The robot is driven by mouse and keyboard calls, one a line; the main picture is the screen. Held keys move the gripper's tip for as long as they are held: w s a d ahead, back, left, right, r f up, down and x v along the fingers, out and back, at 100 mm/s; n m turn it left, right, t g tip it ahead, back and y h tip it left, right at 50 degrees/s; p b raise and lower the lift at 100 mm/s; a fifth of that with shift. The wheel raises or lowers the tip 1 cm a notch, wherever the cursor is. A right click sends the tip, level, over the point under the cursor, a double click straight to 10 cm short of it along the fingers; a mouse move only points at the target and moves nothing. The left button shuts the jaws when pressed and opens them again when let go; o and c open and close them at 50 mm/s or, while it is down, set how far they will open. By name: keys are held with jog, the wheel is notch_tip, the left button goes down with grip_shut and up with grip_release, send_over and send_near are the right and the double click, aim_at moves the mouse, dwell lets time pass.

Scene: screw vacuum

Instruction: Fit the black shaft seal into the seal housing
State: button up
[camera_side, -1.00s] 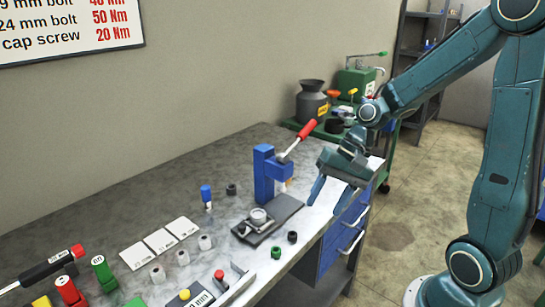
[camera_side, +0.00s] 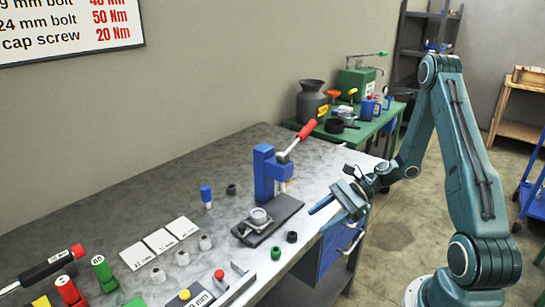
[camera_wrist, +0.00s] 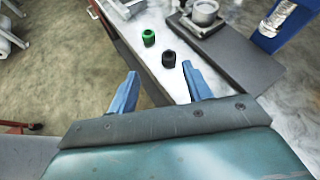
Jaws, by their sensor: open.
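A black ring (camera_side: 292,237), which may be the shaft seal, stands at the bench's front edge; it also shows in the wrist view (camera_wrist: 168,59). A dark green ring (camera_side: 276,252) stands beside it, also in the wrist view (camera_wrist: 149,37). The round grey housing (camera_side: 259,215) sits on a dark base plate left of the black ring, and its top shows in the wrist view (camera_wrist: 205,10). My gripper (camera_side: 318,219) is open and empty, right of the black ring and apart from it. In the wrist view its fingertips (camera_wrist: 160,73) point toward the rings.
A blue press (camera_side: 265,175) with a red-handled lever rises behind the housing. Another dark ring (camera_side: 231,189) and a blue-topped bottle (camera_side: 206,195) stand farther back. White cards, grey cylinders and coloured items fill the bench's left part. A green cart (camera_side: 365,125) stands behind.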

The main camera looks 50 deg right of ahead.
aim_at(294, 233)
jog(key=shift+d+f+m+t, duration=0.7)
jog(key=shift+f+m, duration=0.05)
jog(key=shift+m, duration=0.45)
jog(key=shift+a, duration=0.1)
jog(key=shift+x, duration=3.7)
jog(key=shift+r, duration=0.1)
jog(key=c, duration=1.1)
